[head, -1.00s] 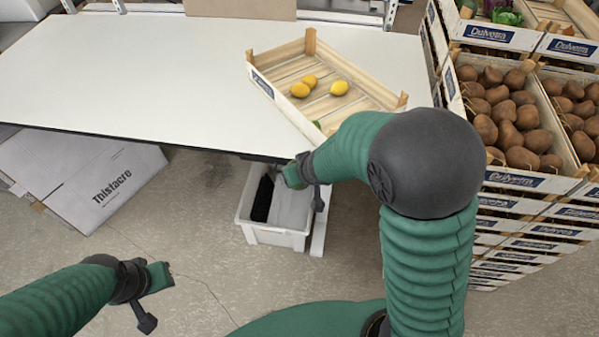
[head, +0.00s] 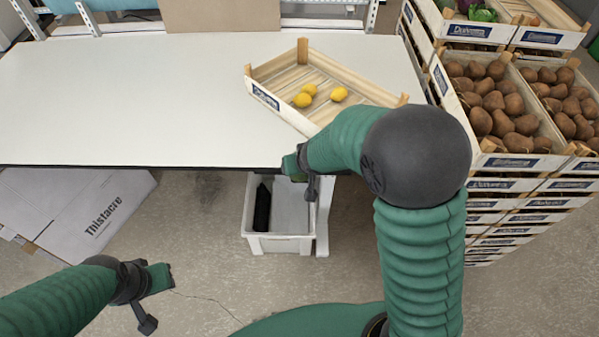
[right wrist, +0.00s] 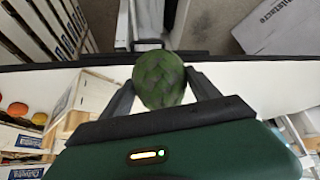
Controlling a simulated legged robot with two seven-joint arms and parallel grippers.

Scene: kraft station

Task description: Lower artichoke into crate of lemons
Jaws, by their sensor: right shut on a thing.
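The crate of lemons (head: 277,104) stands on the right part of the white table, with three yellow lemons (head: 340,94) inside. My right forearm covers its near right part. The green scaly artichoke (right wrist: 159,72) is between the two dark fingers of my right gripper (right wrist: 160,88), which is shut on it.
The white table (head: 150,100) is clear on its left. Stacked crates of brown potatoes (head: 510,110) stand close to the right of it. A white bin (head: 280,243) with a black item sits below the front edge. A flattened cardboard box (head: 75,210) lies at left.

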